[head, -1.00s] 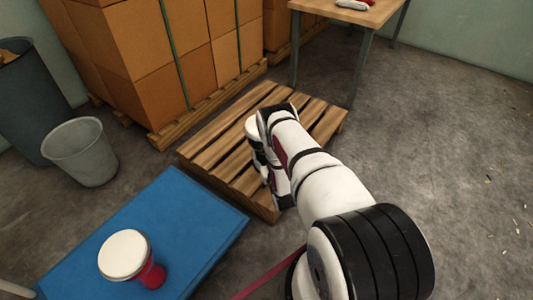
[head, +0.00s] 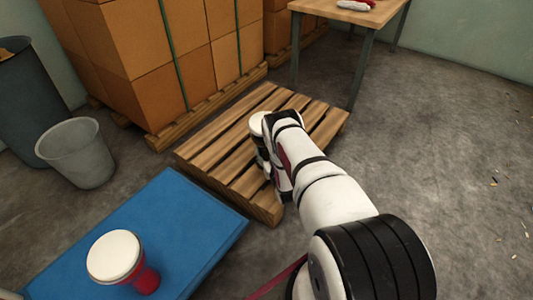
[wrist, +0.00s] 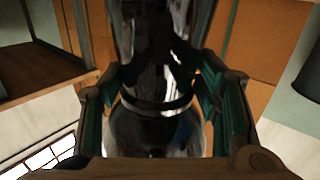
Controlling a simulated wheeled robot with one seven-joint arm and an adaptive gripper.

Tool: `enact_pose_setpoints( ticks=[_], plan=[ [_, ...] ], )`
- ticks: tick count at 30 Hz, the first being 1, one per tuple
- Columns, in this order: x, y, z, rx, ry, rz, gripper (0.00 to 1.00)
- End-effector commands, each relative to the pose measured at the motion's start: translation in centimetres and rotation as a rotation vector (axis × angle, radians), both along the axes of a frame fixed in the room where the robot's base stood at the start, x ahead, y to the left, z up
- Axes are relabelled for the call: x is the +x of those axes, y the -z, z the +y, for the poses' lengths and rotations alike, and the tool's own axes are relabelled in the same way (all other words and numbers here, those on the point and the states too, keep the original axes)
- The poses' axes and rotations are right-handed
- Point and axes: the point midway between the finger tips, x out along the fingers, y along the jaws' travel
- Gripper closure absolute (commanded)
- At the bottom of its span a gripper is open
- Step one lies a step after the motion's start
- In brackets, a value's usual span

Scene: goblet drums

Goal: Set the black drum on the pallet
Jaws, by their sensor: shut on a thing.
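The black drum (head: 262,145), with a white head, shows behind my arm in the head view. It appears upright over the middle of the wooden pallet (head: 210,152). I cannot tell whether its base touches the slats, because my arm hides its lower part. In the wrist view the drum's glossy black body (wrist: 152,65) fills the middle, with a band at its narrow waist. My gripper (wrist: 155,92) is shut on it, with a finger on each side.
A red drum with a white head (head: 115,257) stands on a blue mat (head: 190,215) at lower left. Stacked cartons (head: 140,60) stand behind the pallet. A grey bin (head: 77,152) is at left and a table (head: 350,12) at the back. The floor at right is mostly clear.

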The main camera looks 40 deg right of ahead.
Motion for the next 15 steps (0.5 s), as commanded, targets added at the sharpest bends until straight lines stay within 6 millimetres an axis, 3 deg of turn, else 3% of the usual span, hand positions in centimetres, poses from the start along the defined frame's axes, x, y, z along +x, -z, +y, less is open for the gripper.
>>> enact_pose_setpoints(
  ticks=[8,9,11,15],
  plan=[
    [0.13,0.04,-0.04,-0.002,0.0,-0.006,0.99],
    [0.04,0.16,-0.01,0.0,0.0,-0.001,0.34],
    [0.04,0.16,0.0,0.0,0.0,-0.001,0.23],
    [0.03,0.17,0.0,0.0,0.0,-0.001,0.23]
  ],
)
